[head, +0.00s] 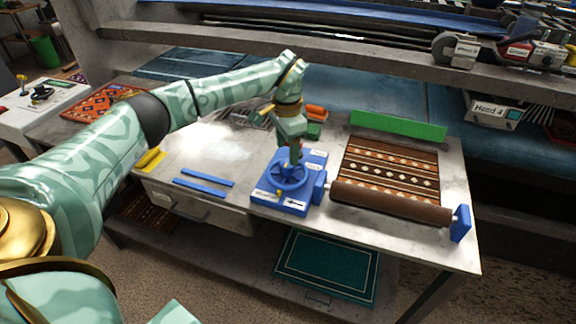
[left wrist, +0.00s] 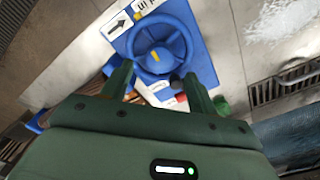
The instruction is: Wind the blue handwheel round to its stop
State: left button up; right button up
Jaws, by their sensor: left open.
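The blue handwheel (head: 292,184) lies flat on a blue base block (head: 318,163) at the front middle of the workbench. In the left wrist view the handwheel (left wrist: 157,62) shows its rim, spokes and a yellow mark at the hub. White labels, one with a black arrow, sit on the base. My left gripper (head: 295,160) points down just above the wheel. In the left wrist view my left gripper (left wrist: 159,78) is open, its two fingers apart near the wheel's lower rim. I cannot tell whether they touch it. My right gripper is out of view.
A brown patterned rug (head: 385,172) runs over a roller (head: 385,203) right of the base, with a green bar (head: 398,125) behind. Blue strips (head: 205,183) and a yellow piece (head: 150,159) lie to the left. The bench between them and the wheel is mostly clear.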

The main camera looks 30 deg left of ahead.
aim_at(288, 162)
pick_arm(q)
notch_tip(288, 162, down, 6)
jog(key=shift+r+b, duration=0.1)
jog(key=shift+b, duration=0.35)
jog(key=c, duration=1)
jog(key=shift+r, duration=0.1)
